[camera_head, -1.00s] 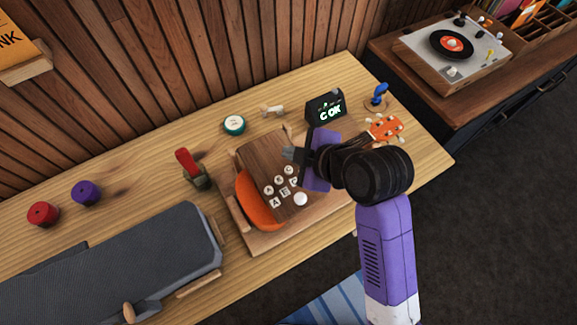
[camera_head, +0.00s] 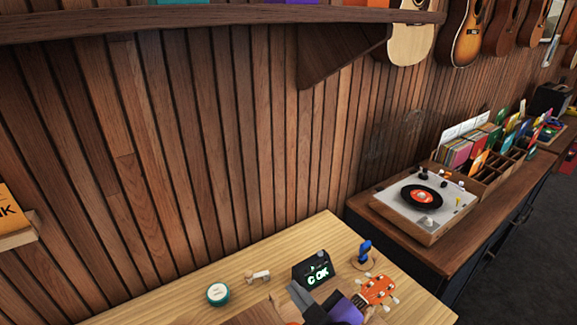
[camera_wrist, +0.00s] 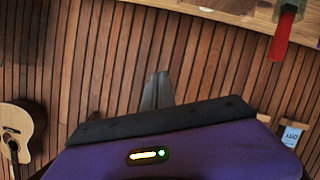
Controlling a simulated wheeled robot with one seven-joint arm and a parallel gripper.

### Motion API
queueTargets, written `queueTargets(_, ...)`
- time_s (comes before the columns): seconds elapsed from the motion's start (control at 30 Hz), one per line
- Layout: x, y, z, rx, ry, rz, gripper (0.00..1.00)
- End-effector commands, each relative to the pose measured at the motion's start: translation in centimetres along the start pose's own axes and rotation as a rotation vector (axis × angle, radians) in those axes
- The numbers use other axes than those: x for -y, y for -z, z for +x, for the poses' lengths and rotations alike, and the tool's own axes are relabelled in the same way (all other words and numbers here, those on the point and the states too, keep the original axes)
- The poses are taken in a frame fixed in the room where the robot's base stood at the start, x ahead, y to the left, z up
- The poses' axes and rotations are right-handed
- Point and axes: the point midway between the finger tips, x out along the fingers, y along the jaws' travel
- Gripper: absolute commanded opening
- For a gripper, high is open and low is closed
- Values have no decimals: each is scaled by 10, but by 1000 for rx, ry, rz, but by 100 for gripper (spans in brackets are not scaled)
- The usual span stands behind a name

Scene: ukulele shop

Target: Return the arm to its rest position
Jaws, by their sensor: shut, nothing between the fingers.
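My gripper (camera_head: 300,294) shows at the bottom edge of the head view, just in front of the tuner box and left of the orange ukulele headstock (camera_head: 377,289). Its grey fingers are together and empty. In the wrist view the shut fingers (camera_wrist: 158,90) stick out past the purple gripper body, with the slatted wall behind them. Most of my arm is below the head view's edge.
The wooden workbench (camera_head: 225,268) holds a black tuner box (camera_head: 313,270) reading "C OK", a green-rimmed round tin (camera_head: 217,294) and a blue tool (camera_head: 365,251). A turntable (camera_head: 425,205) stands on the right cabinet. A wall shelf (camera_head: 220,14) runs overhead.

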Motion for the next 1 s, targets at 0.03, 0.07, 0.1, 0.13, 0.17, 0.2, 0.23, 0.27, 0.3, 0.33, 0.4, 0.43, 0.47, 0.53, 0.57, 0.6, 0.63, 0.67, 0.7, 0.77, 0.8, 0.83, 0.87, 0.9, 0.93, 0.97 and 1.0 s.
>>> queueTargets(0.03,-1,-14,-11,-15,-48,64,0)
queueTargets(0.07,-3,-18,-18,-28,-79,100,0)
queueTargets(0.1,-6,-26,-28,-46,-117,146,0)
queueTargets(0.13,-7,-31,-37,-60,-145,180,0)
queueTargets(0.17,-8,-37,-46,-71,-172,213,0)
queueTargets(0.2,-9,-45,-58,-89,-206,256,0)
queueTargets(0.23,-9,-52,-68,-101,-231,285,0)
queueTargets(0.27,-9,-58,-78,-113,-255,312,0)
queueTargets(0.3,-9,-65,-92,-129,-284,347,0)
queueTargets(0.33,-8,-71,-103,-139,-304,370,0)
queueTargets(0.4,-5,-83,-128,-163,-347,419,0)
queueTargets(0.43,-4,-88,-139,-171,-363,437,0)
queueTargets(0.47,-2,-92,-150,-179,-379,454,0)
queueTargets(0.53,2,-102,-175,-195,-410,489,0)
queueTargets(0.57,5,-106,-186,-200,-422,502,0)
queueTargets(0.6,8,-111,-199,-204,-435,518,0)
queueTargets(0.63,11,-114,-210,-207,-444,528,0)
queueTargets(0.67,14,-118,-220,-209,-452,537,0)
queueTargets(0.7,18,-122,-234,-207,-461,547,0)
queueTargets(0.77,25,-128,-253,-202,-473,559,0)
queueTargets(0.8,30,-133,-266,-192,-479,565,0)
queueTargets(0.83,35,-136,-275,-182,-482,568,0)
queueTargets(0.87,39,-140,-284,-172,-484,570,0)
queueTargets(0.9,45,-144,-294,-153,-485,571,0)
queueTargets(0.93,49,-148,-302,-135,-485,569,0)
queueTargets(0.97,54,-152,-308,-115,-483,567,0)
queueTargets(1.0,60,-159,-316,-85,-480,567,0)
